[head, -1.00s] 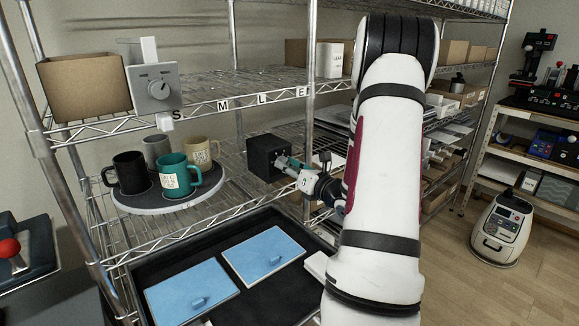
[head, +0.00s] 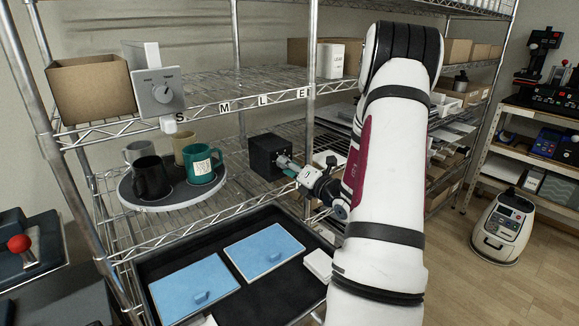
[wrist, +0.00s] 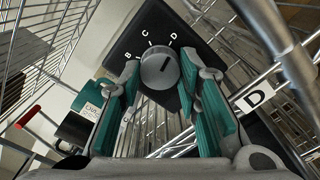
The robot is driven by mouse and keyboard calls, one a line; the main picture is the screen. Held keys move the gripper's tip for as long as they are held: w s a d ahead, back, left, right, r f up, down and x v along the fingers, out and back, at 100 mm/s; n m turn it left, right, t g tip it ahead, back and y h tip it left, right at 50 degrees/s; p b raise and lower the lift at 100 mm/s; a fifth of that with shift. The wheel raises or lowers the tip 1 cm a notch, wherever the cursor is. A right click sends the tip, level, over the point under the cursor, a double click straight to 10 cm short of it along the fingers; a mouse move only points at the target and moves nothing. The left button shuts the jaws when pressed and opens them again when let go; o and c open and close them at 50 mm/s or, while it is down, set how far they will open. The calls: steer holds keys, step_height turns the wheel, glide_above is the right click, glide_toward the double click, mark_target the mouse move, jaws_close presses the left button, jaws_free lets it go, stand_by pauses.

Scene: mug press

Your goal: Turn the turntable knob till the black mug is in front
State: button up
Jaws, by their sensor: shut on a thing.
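The turntable knob, a round grey dial (wrist: 160,70), sits on a black box (head: 266,155) to the right of the turntable. Letters B, C and D show around the dial in the wrist view. My gripper (head: 290,165) is shut on the knob, with one teal finger at each side of it (wrist: 160,86).
A black tray (head: 250,300) with blue panels (head: 195,285) lies below. Wire shelf rails and posts (head: 311,80) stand close around my gripper.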

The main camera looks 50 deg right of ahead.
steer(key=o, duration=1.1)
steer(key=shift+o, duration=0.2)
steer(key=v, duration=1.2)
